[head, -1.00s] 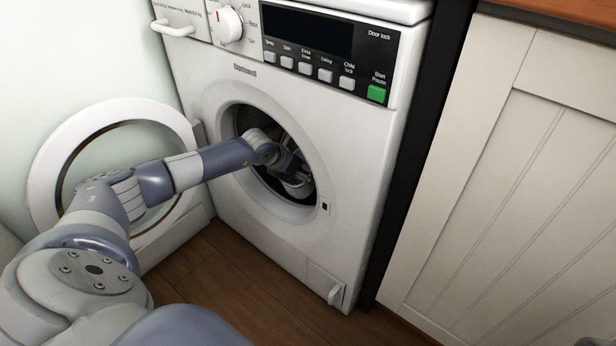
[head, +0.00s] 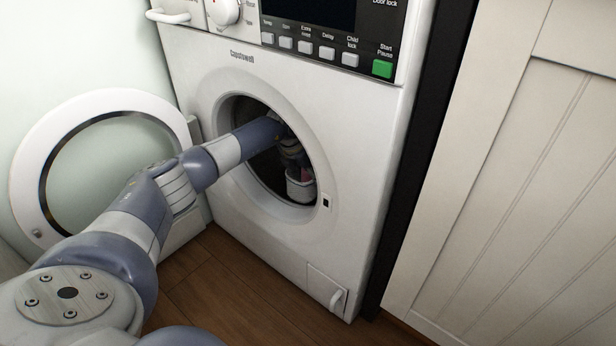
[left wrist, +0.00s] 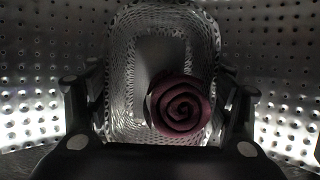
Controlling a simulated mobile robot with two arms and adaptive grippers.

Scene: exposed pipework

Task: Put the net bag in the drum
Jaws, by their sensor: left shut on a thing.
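The drum (head: 268,172) is the dark inside of the white front-loading washing machine, seen through its round opening. My left arm reaches through the opening. My left gripper (head: 293,158) is inside and shut on the net bag (head: 300,188), a pale bag low at the right of the opening. In the left wrist view the perforated metal drum wall (left wrist: 288,100) surrounds the gripper. The whitish mesh of the net bag (left wrist: 130,75) stands between the two fingers, with a dark red rolled item (left wrist: 181,107) showing in it. My right gripper is out of view.
The round door (head: 32,165) stands swung open to the left, beside my arm. The opening's rim (head: 222,140) is close around my forearm. A pale cupboard (head: 500,200) is at the right. The wooden floor (head: 225,285) in front is clear.

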